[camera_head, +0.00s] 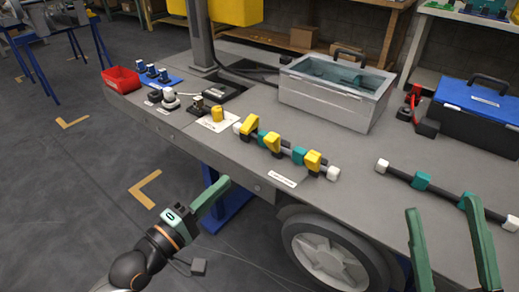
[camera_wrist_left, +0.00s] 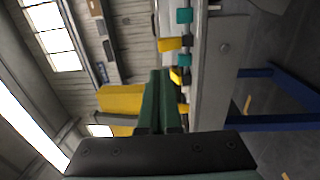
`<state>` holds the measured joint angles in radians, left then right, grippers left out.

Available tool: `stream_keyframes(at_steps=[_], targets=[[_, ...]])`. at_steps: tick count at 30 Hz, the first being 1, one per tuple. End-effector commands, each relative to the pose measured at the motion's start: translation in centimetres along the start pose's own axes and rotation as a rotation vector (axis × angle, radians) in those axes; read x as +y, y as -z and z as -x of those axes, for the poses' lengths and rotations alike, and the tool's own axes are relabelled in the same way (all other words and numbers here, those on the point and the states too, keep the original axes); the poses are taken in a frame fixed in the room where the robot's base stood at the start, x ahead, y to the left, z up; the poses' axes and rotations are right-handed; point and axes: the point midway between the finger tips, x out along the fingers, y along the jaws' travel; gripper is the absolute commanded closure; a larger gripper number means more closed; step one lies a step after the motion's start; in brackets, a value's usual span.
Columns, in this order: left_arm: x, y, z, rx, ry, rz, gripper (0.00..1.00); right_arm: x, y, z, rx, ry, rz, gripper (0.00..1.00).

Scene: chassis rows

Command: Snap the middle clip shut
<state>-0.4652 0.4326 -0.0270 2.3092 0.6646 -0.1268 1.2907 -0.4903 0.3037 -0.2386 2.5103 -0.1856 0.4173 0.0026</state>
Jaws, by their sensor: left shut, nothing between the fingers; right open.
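A dark rod with white ends, teal blocks and yellow clips lies along the front of the grey chassis deck. The middle clip (camera_head: 272,141) sits between the left clip (camera_head: 249,125) and the right clip (camera_head: 313,160). All three look raised to some degree; I cannot tell surely which are shut. My left gripper (camera_head: 223,185) is shut and empty, off the deck's front edge, apart from the clips. Its green fingers (camera_wrist_left: 160,73) are together in the left wrist view, where a yellow clip (camera_wrist_left: 170,44) shows beyond them. My right gripper (camera_head: 441,206) is open and empty at the right.
A second rod with teal blocks (camera_head: 422,180) lies to the right. A grey toolbox (camera_head: 325,100) and a blue toolbox (camera_head: 475,112) stand behind. A red bin (camera_head: 121,79) and small parts sit at the left. A wheel (camera_head: 325,262) is below the deck edge.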

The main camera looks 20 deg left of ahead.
Motion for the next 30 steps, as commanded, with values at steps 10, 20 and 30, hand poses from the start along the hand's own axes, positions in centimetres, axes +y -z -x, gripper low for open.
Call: stream_keyframes(at_steps=[10,20,30], targets=[[0.1,0.0,-4.7,0.0,-0.006,0.0,1.0,-0.3,-0.6,0.6,-0.003,-0.002,-0.013,0.35],[0.0,-0.1,-9.9,-0.001,-0.005,0.001,1.0,-0.8,-1.6,1.4,-0.012,0.002,-0.029,0.35],[-0.1,-0.1,-13.1,-0.001,-0.001,0.0,1.0,-1.4,-2.4,2.2,-0.017,0.015,-0.018,0.35]])
